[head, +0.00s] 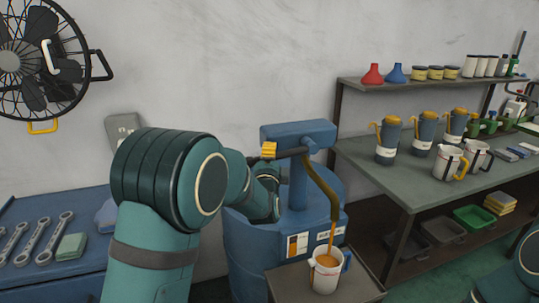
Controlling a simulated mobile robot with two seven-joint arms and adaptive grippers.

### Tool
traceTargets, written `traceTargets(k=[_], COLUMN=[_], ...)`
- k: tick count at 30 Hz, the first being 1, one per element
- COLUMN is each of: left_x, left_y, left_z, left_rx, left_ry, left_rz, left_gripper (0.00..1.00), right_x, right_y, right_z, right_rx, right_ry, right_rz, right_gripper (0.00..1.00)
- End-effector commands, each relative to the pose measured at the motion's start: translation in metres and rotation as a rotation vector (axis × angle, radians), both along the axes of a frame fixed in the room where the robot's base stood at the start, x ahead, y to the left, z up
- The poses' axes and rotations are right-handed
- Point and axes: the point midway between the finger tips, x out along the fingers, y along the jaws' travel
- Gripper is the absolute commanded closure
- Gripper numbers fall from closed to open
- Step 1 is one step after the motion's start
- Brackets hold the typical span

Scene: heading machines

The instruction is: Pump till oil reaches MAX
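A blue oil drum (250,250) stands in the middle with a blue pump head (298,133) on top. The pump lever ends in a yellow grip (268,150). A brown hose (322,185) curves down from the pump, and an orange-brown stream of oil (331,236) runs from its end. The stream falls into a white jug (324,279) with a blue handle, and oil shows inside. Its MAX mark cannot be read. My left arm reaches to the pump, with its wrist just below the yellow grip. Its fingers cannot be made out. My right gripper is out of view.
The jug stands on a small grey stand (355,285) beside the drum. A grey workbench (400,178) on the right holds blue cans (388,140), more jugs (448,163) and bottles. A blue bench (25,280) with wrenches (42,240) is at left. A fan (38,60) hangs above.

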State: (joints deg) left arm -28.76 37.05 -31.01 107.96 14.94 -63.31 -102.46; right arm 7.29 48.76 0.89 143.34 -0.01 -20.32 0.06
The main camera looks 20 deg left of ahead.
Motion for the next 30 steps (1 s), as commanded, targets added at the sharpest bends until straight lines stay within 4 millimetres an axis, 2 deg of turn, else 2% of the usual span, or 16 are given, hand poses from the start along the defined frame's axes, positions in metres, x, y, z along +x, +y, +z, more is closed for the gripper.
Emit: traceTargets(k=[17,30], left_x=[-0.001,0.001], left_y=[-0.001,-0.005], left_z=[0.002,0.036], left_rx=[0.008,0.2], left_ry=[0.007,0.134], left_rz=[-0.002,-0.004], left_gripper=[1.0,1.0], right_x=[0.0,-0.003], right_y=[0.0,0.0], right_z=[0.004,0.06], right_rx=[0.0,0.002], right_ry=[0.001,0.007], right_rz=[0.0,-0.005], right_gripper=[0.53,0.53])
